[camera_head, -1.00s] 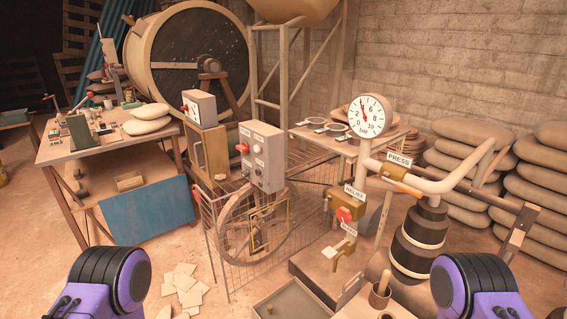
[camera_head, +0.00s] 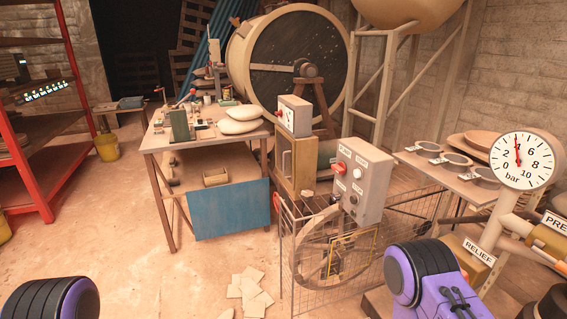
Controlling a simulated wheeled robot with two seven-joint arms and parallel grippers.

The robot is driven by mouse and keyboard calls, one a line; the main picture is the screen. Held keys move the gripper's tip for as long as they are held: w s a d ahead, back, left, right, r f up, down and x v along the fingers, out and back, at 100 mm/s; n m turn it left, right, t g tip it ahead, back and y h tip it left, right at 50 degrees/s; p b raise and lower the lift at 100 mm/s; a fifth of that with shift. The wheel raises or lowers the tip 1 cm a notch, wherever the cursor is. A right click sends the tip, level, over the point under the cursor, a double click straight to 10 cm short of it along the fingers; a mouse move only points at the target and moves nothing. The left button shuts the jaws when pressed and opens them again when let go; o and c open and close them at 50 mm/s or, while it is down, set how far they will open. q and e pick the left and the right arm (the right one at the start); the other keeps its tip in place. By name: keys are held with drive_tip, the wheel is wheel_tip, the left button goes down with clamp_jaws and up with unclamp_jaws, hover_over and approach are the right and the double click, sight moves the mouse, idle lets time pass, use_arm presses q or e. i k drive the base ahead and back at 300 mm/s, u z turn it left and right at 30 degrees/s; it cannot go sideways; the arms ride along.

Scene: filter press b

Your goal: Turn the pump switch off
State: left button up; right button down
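A grey control box (camera_head: 374,186) stands on a wire-mesh guard right of the centre. Its front face carries a red knob (camera_head: 340,168) at the left edge, several small round controls and small labels. The labels are too small to read, so I cannot tell which control is the pump switch or how it is set. Purple and black links of my arms show at the bottom left and bottom right, the right one below and in front of the box. Neither gripper is in view.
A flywheel (camera_head: 306,262) sits inside the mesh guard (camera_head: 405,225) under the box. A pressure gauge (camera_head: 524,161) and pipes stand at right. A cluttered workbench (camera_head: 190,146) and a red shelf rack (camera_head: 33,197) are at left. The floor (camera_head: 150,260) between is mostly clear.

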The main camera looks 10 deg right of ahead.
sight(340, 168)
drive_tip(key=u, duration=0.3)
drive_tip(key=i, duration=0.8)
drive_tip(key=z, duration=0.7)
drive_tip(key=i, duration=0.65)
drive_tip(key=z, duration=0.75)
